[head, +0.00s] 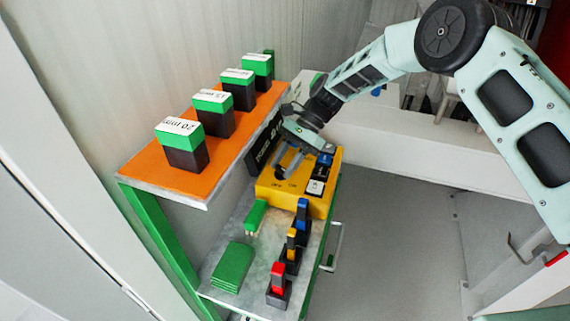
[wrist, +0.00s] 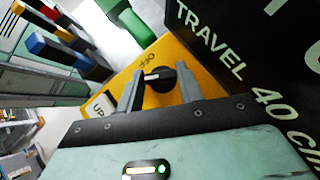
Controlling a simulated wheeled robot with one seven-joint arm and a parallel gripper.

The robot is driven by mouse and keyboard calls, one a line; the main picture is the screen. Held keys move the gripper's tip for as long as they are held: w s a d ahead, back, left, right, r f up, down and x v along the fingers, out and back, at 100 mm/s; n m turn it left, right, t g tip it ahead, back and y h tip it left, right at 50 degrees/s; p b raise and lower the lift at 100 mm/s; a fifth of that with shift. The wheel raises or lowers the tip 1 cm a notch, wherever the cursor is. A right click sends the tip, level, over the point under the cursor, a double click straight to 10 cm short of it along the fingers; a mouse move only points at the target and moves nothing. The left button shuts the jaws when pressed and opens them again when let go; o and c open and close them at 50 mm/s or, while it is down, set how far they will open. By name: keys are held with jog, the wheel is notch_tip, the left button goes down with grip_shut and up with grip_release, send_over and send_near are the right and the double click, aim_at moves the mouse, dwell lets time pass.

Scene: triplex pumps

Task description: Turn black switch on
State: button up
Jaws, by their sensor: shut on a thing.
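The black switch (wrist: 160,80) is a round rotary knob on the sloped face of a yellow control box (head: 318,204). In the wrist view it shows between the two fingers of my gripper (wrist: 160,86), with a pale mark across its top and the label "OFF" close by. In the head view my gripper (head: 287,164) reaches down over the upper left part of the yellow box and partly hides the knob. My gripper is shut on the black switch, one finger on each side of it.
A white button marked "UP" (wrist: 99,108) sits beside the switch. A black panel reading "TRAVEL 40" (wrist: 240,60) stands close by. Several green-topped black blocks (head: 184,145) stand on the orange shelf (head: 150,177). Red, yellow and blue handled items (head: 279,284) stand on the lower shelf.

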dwell(0.3)
jog(key=o, duration=1)
